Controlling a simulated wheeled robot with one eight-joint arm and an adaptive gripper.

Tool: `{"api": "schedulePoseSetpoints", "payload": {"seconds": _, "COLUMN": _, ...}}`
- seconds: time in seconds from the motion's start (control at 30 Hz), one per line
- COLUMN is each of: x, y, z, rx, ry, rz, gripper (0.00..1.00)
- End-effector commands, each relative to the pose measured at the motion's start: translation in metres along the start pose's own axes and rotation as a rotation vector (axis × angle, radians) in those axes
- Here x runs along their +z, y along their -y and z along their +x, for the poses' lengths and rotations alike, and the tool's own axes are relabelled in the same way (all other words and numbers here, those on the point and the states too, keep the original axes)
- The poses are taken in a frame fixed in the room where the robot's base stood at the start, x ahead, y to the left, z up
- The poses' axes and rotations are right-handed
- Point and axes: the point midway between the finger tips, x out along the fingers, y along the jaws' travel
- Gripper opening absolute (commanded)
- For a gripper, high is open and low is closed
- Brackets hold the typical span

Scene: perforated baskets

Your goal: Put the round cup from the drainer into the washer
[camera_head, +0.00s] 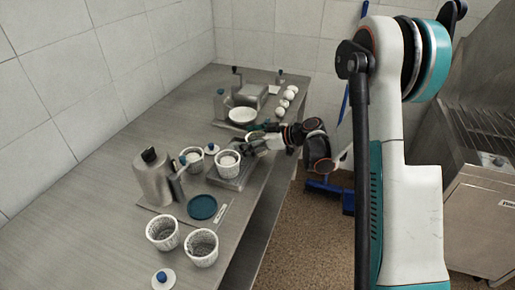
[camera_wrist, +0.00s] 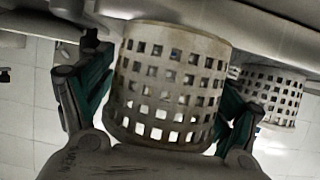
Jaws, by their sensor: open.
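A round white perforated basket-cup (camera_head: 228,167) stands upright on a flat metal drainer-like tray (camera_head: 237,184) on the counter. My gripper (camera_head: 250,145) is beside it at its far right, reaching in from the right. In the wrist view a perforated basket (camera_wrist: 170,85) lies between the two green-lined fingers of my gripper (camera_wrist: 160,95); the fingers are open, with one on each side. A second perforated basket (camera_wrist: 270,95) is just right of the right finger. Which object is the washer is not clear.
More perforated baskets stand at the front (camera_head: 162,233) and behind left (camera_head: 190,160). A metal canister (camera_head: 152,180), blue round lid (camera_head: 202,207), white bowl (camera_head: 242,116) and several white round items (camera_head: 288,95) share the counter. A steel cabinet (camera_head: 480,210) stands at right.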

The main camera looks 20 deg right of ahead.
Motion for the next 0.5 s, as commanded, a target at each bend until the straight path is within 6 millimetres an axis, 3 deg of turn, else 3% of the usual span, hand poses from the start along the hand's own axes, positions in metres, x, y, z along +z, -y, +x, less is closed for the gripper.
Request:
{"api": "schedulePoseSetpoints", "payload": {"seconds": 0.13, "x": -0.0006, "y": -0.0001, "z": -0.0008, "rx": 0.0, "ry": 0.0, "rz": 0.0, "gripper": 0.82}}
{"api": "schedulePoseSetpoints", "payload": {"seconds": 0.3, "x": -0.0005, "y": -0.0001, "z": -0.001, "rx": 0.0, "ry": 0.0, "rz": 0.0, "gripper": 0.48}}
{"api": "schedulePoseSetpoints", "payload": {"seconds": 0.5, "x": -0.0003, "y": -0.0001, "z": -0.0011, "rx": 0.0, "ry": 0.0, "rz": 0.0, "gripper": 0.44}}
